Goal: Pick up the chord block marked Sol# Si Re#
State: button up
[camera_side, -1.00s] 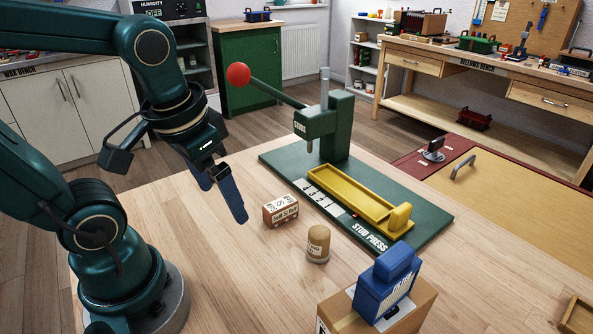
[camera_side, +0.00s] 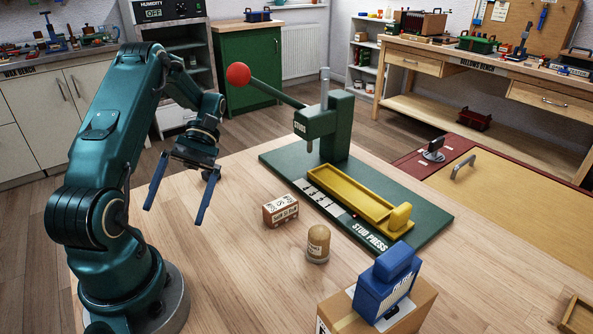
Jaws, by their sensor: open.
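A small brown block with white labelled faces (camera_side: 281,211) sits on the wooden table left of the stud press. Its lettering is too small to read with certainty, so I cannot confirm that it is the chord block marked Sol# Si Re#. My gripper (camera_side: 173,217) is open and empty, its two blue fingers spread wide and pointing down. It is to the left of the block, above the table's left part, and apart from it.
A tan cylinder (camera_side: 318,244) stands just right of the block. The green stud press (camera_side: 327,127) with a yellow tray (camera_side: 350,199) is behind. A blue case (camera_side: 385,286) sits on a cardboard box (camera_side: 408,310) at front right. The table's left part is clear.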

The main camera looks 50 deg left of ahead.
aim_at(287, 210)
jog(key=w+n+t+h, duration=0.1)
jog(key=w, duration=0.1)
jog(key=w+f+n+t+h, duration=0.1)
jog(key=w+t, duration=0.1)
jog(key=w, duration=0.1)
jog(key=w+n+t+h, duration=0.1)
jog(key=w+t, duration=0.1)
jog(key=w, duration=0.1)
jog(key=shift+d+f, duration=0.35)
jog(key=shift+d, duration=0.05)
jog(key=w+n+t, duration=0.1)
jog(key=w+t, duration=0.1)
jog(key=w+a+n+t+h, duration=0.1)
jog(key=w+t, duration=0.1)
jog(key=w, duration=0.1)
jog(key=w+a+r+n+t, duration=0.1)
jog(key=w+t, duration=0.1)
jog(key=w, duration=0.1)
jog(key=shift+w+h, duration=0.15)
jog(key=shift+h, duration=0.15)
jog(key=shift+w+d+f, duration=0.15)
jog(key=shift+w+d, duration=0.1)
jog(key=shift+d, duration=0.15)
jog(key=x, duration=1.1)
jog(key=c, duration=1)
